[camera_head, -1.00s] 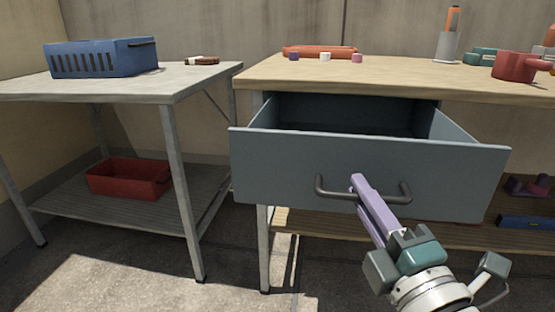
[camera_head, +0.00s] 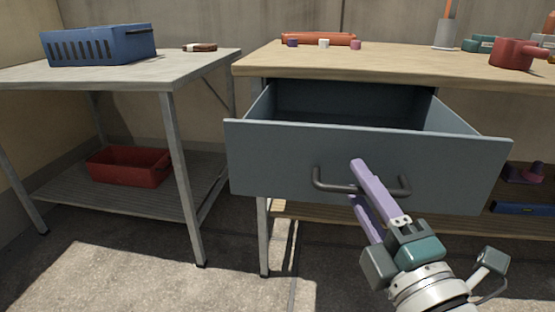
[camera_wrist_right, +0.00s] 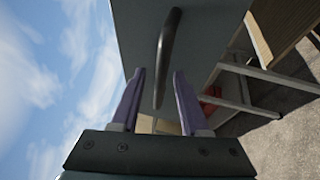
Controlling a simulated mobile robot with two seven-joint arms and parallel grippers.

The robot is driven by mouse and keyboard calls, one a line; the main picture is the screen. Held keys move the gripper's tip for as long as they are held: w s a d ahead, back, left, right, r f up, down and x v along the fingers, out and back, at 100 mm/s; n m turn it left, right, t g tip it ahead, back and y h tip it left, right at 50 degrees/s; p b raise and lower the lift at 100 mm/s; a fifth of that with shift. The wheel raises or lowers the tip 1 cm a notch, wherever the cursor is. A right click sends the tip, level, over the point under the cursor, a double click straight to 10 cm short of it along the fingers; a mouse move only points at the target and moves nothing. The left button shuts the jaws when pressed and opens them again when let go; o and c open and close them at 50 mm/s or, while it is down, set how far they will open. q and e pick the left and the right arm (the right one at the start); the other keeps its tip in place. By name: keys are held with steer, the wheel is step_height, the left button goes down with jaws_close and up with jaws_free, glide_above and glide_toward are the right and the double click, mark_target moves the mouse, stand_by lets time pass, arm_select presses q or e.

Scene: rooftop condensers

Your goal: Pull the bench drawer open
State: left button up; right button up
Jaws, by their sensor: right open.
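The grey bench drawer (camera_head: 268,160) stands pulled well out from under the wooden bench top (camera_head: 400,62), with its inside showing and seemingly empty. A dark bar handle (camera_head: 335,186) runs across its front. My right gripper (camera_head: 355,180) is open at the handle, one lilac finger above the bar and one below. In the right wrist view the handle (camera_wrist_right: 168,40) shows between the spread fingers (camera_wrist_right: 159,74), with the drawer front (camera_wrist_right: 210,40) behind it. I cannot tell whether a finger touches the bar. My left gripper is not in view.
A side table on the left carries a blue basket (camera_head: 98,46), with a red bin (camera_head: 130,167) on its lower shelf. A red mug-like item (camera_head: 512,54) and several small things stand on the bench. Concrete floor before the drawer is clear.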

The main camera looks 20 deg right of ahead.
steer(key=p+v, duration=0.1)
steer(key=v, duration=0.9)
steer(key=shift+p, duration=0.3)
steer(key=shift+d, duration=0.1)
